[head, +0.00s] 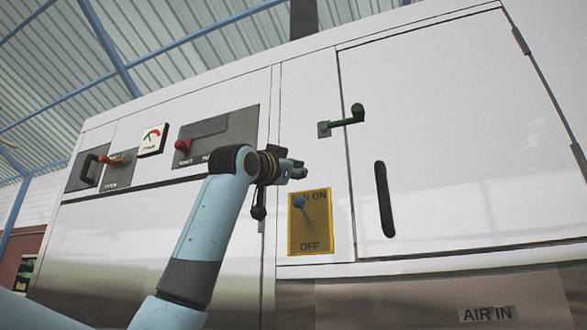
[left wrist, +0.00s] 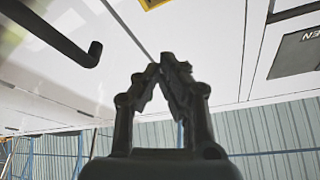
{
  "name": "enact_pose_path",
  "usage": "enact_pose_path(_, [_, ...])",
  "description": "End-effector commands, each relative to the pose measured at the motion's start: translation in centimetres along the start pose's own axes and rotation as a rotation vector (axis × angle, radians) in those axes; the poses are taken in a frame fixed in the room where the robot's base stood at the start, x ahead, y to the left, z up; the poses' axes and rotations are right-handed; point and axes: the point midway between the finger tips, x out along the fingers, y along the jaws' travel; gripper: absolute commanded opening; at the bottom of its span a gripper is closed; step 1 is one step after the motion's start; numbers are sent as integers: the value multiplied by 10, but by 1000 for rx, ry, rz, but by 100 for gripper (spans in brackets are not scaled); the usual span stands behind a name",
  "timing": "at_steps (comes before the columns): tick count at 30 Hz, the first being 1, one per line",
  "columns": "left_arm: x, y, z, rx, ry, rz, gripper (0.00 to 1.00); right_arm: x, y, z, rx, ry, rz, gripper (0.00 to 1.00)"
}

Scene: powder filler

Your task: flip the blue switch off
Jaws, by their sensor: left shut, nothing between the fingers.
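The blue switch (head: 299,202) is a lever with a round blue knob on a yellow plate (head: 317,236) marked ON at the top and OFF at the bottom. The knob sits in the upper part of the plate, near the ON label. My left gripper (head: 304,169) is just above the plate's top edge, shut and empty, apart from the knob. In the left wrist view its fingertips (left wrist: 168,62) meet, and only a sliver of the yellow plate (left wrist: 153,3) shows at the top. The switch itself is out of that view. My right gripper is not in view.
A cabinet door with a green-knobbed latch (head: 357,112) and a black handle (head: 384,199) is right of the plate. A red knob (head: 183,145), a gauge (head: 152,139) and a dark handle (head: 91,168) are on the left panel. Free air lies before the door.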

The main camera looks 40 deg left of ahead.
Motion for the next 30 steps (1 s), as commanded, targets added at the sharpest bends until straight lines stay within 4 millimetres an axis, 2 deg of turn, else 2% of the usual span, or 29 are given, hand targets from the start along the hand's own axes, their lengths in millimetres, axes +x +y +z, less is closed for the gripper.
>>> enact_pose_path(1, [13,-2,-4,-3,-2,2,0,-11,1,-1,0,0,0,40])
enact_pose_path(3, [29,-2,-4,-4,-3,3,0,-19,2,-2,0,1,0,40])
enact_pose_path(9, [67,-2,-1,1,-3,1,0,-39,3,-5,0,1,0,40])
enact_pose_path(12, [58,-1,19,6,-4,1,0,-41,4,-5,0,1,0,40])
enact_pose_path(17, [52,0,33,3,-2,0,0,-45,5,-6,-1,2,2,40])
enact_pose_path(30, [50,0,38,1,1,0,0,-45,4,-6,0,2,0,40])
